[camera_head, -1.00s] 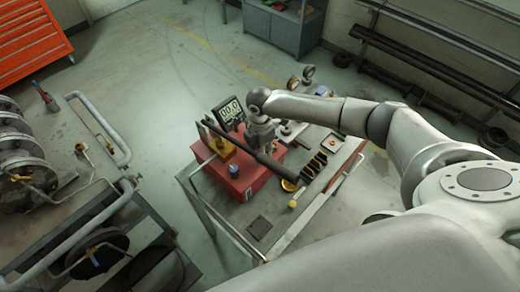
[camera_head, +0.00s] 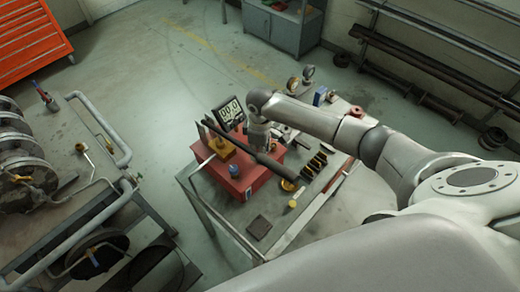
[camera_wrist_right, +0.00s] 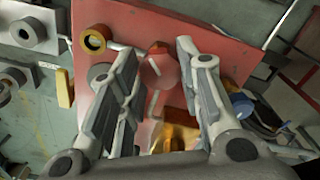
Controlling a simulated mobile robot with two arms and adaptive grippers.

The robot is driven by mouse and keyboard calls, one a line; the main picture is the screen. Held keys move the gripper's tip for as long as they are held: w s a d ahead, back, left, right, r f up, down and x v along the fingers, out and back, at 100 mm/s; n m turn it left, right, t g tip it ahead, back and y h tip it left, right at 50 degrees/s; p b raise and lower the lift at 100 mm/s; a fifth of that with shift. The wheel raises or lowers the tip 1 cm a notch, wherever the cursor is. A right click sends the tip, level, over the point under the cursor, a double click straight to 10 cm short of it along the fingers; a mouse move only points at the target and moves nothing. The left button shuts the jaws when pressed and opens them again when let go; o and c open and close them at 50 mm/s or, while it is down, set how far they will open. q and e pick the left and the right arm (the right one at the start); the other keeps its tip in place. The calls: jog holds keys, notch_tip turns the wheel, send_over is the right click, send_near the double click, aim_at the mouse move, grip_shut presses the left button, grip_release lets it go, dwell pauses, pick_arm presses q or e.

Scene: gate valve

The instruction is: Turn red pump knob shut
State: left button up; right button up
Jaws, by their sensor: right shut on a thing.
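The red pump box (camera_head: 246,185) sits on a grey cart. In the right wrist view its red face (camera_wrist_right: 190,30) carries a round red knob (camera_wrist_right: 160,74) with a pale line across it. My right gripper (camera_wrist_right: 157,85) has one finger on each side of this knob and is shut on it. In the head view my right gripper (camera_head: 259,137) reaches down over the box behind a long black bar, and the knob is hidden there. My left gripper is not in view.
The black bar (camera_head: 245,153) runs across above the box. A digital display (camera_head: 229,110) reading 00.0, a brass block (camera_head: 219,148) and a blue cap (camera_head: 234,171) are close by. Another cart with pipe rails (camera_head: 105,210) stands at left.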

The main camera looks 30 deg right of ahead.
jog(key=m, duration=0.3)
jog(key=shift+m, duration=2.1)
jog(key=shift+r, duration=0.1)
jog(key=o, duration=1)
notch_tip(320, 180, up, 12)
